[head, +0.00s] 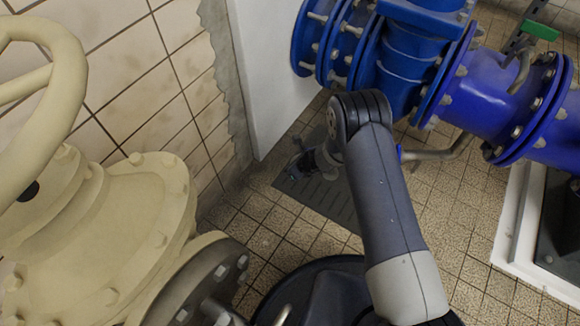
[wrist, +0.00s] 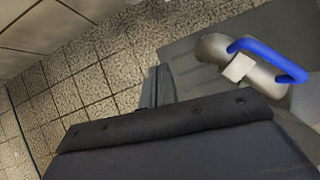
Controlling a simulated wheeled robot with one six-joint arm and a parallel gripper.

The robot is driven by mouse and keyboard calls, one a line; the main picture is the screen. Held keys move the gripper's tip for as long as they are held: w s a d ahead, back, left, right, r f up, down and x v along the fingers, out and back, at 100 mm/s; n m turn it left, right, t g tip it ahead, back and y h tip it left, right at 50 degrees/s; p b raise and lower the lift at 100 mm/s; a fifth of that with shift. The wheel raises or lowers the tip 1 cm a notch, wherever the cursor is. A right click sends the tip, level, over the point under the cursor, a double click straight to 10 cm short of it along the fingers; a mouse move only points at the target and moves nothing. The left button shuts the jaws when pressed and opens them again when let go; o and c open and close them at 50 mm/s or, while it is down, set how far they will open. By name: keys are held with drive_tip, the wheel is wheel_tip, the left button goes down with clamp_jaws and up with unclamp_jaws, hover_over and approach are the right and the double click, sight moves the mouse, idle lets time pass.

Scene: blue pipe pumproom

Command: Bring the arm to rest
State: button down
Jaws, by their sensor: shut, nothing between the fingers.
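My arm reaches up from the bottom of the head view and bends at a dark elbow. My gripper (head: 298,168) is beyond the elbow, small and dark, low over the floor near a dark floor grating (head: 335,205). In the wrist view my gripper (wrist: 156,86) shows as two narrow fingers close together, shut, with nothing between them. The elbow and wrist partly hide the gripper in the head view.
A cream valve with a handwheel (head: 130,235) fills the left side. Blue flanged pipes (head: 410,65) run across the upper right. A metal pipe stub with a blue handle (wrist: 270,60) is right of the fingers in the wrist view. Tiled floor (head: 455,210) lies open at right.

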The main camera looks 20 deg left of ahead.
drive_tip(key=s+d+r+p, duration=0.1)
drive_tip(key=s+r, duration=0.2)
drive_tip(key=r, duration=0.2)
drive_tip(key=shift+s+r, duration=0.3)
drive_tip(key=shift+s, duration=0.05)
drive_tip(key=shift+f, duration=0.15)
